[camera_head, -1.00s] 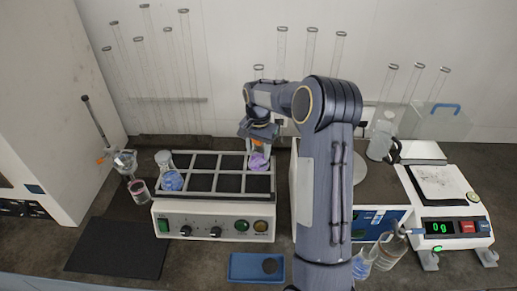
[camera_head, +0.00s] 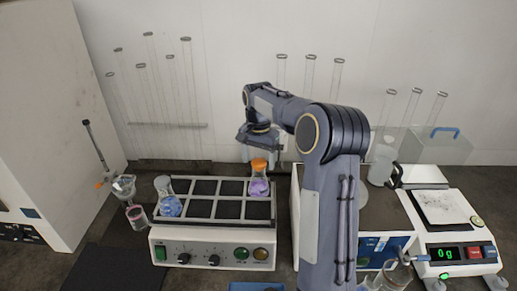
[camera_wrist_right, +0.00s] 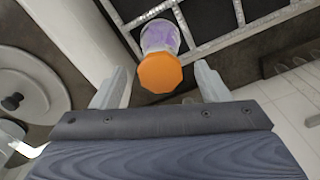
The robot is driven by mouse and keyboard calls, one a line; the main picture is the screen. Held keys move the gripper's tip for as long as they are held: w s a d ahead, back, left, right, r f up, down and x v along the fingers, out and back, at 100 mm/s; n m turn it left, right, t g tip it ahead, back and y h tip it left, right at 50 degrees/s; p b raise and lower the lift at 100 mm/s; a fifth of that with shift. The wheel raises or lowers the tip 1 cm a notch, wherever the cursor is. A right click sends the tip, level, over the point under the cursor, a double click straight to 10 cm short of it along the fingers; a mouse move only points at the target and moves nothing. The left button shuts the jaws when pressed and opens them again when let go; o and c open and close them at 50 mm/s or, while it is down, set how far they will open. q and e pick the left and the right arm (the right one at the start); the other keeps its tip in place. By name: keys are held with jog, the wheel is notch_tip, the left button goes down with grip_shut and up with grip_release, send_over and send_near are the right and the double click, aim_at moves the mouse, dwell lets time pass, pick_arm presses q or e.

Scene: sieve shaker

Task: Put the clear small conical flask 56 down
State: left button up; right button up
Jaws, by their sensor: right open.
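The clear small conical flask (camera_head: 259,180) has an orange cap and purple contents. It stands in the back right compartment of the shaker's rack (camera_head: 229,190). My right gripper (camera_head: 259,152) is open and empty just above the orange cap. In the right wrist view the flask (camera_wrist_right: 160,40) shows with its cap towards me, and the fingers of my right gripper (camera_wrist_right: 162,82) are spread on either side, apart from it. Another flask with blue contents (camera_head: 170,206) stands at the rack's left end. My left gripper is not in view.
A pink-filled beaker (camera_head: 137,217) and a funnel stand (camera_head: 122,186) are left of the shaker. A balance (camera_head: 445,235) stands at the right, and glassware (camera_head: 395,276) is at the front right. Several rack compartments between the two flasks are empty.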

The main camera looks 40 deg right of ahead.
notch_tip(320, 180, up, 5)
jog(key=shift+r, duration=0.15)
jog(key=s+a+r+n+t+y, duration=0.1)
jog(key=s+a+r+n+t, duration=0.15)
jog(key=s+a, duration=0.3)
jog(key=s+a+r+n+t+y, duration=0.1)
jog(key=s+a+r+n, duration=0.15)
jog(key=s+a, duration=0.35)
jog(key=s+a+f+n+t+y, duration=0.1)
jog(key=s+a+f+n, duration=0.2)
jog(key=s, duration=0.5)
jog(key=s+a+f+n+t, duration=0.1)
jog(key=s+a+f+n, duration=0.2)
jog(key=s+a+f, duration=0.2)
jog(key=s+a, duration=0.3)
jog(key=shift+f+y, duration=0.3)
jog(key=shift+y, duration=0.1)
jog(key=shift+s, duration=0.1)
